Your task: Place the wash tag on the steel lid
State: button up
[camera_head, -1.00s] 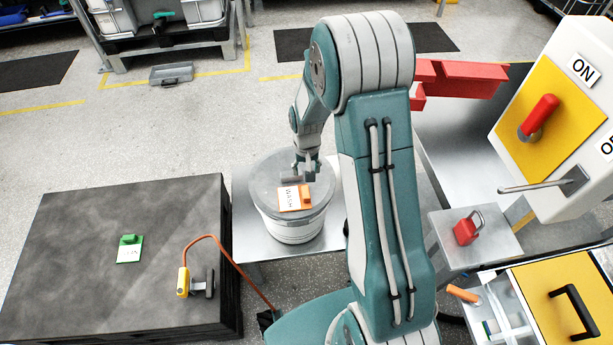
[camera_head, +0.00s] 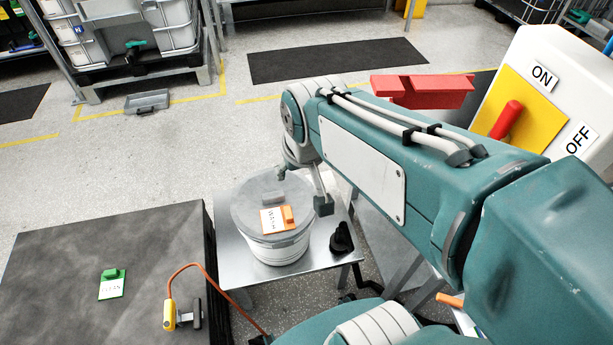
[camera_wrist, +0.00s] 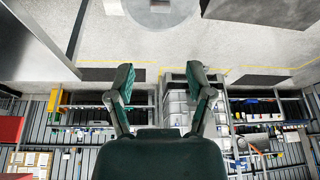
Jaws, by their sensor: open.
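The wash tag (camera_head: 275,219), a white card marked WASH with an orange grip block, lies flat on the steel lid (camera_head: 245,195) of a round drum. It is near the lid's front half and nothing holds it. My gripper (camera_head: 322,203) is beside the drum's right edge, apart from the tag, partly hidden by my arm. In the wrist view my gripper (camera_wrist: 164,82) is open with nothing between its fingers. Part of the grey round lid shows at the top of that view, and the tag cannot be seen there.
The drum stands on a steel table (camera_head: 235,258) with a small black object (camera_head: 341,238) on its right. A green tag (camera_head: 112,284) and a yellow device (camera_head: 170,316) with an orange cable are on the dark platform (camera_head: 60,265). A switch panel (camera_head: 535,90) stands at right.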

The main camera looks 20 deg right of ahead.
jog(key=s+r+t, duration=0.1)
jog(key=s+r, duration=0.1)
jog(key=s, duration=0.5)
jog(key=shift+s+a+r+n, duration=0.15)
jog(key=shift+a+r+n, duration=0.15)
dwell(0.8)
